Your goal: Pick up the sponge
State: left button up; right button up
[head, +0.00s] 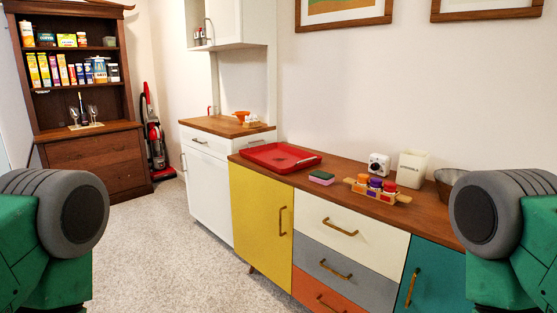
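The sponge (321,177) is a small block with a dark green top and a pink lower part. It lies flat on the wooden top of the long sideboard, between the red tray and the spice rack. Green and grey parts of my two arms show at the left and right edges of the head view, well apart from the sponge. Neither of my grippers shows in this view.
A red tray (280,157) lies left of the sponge. A wooden rack with several small jars (376,188) stands to its right, with a white timer-like device (379,164), a white canister (413,168) and a dark bowl (447,184) beyond. The carpet (165,250) in front is clear.

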aim_at(325, 179)
jog(key=i, duration=1)
jog(key=j+u, duration=0.05)
jog(key=j, duration=0.05)
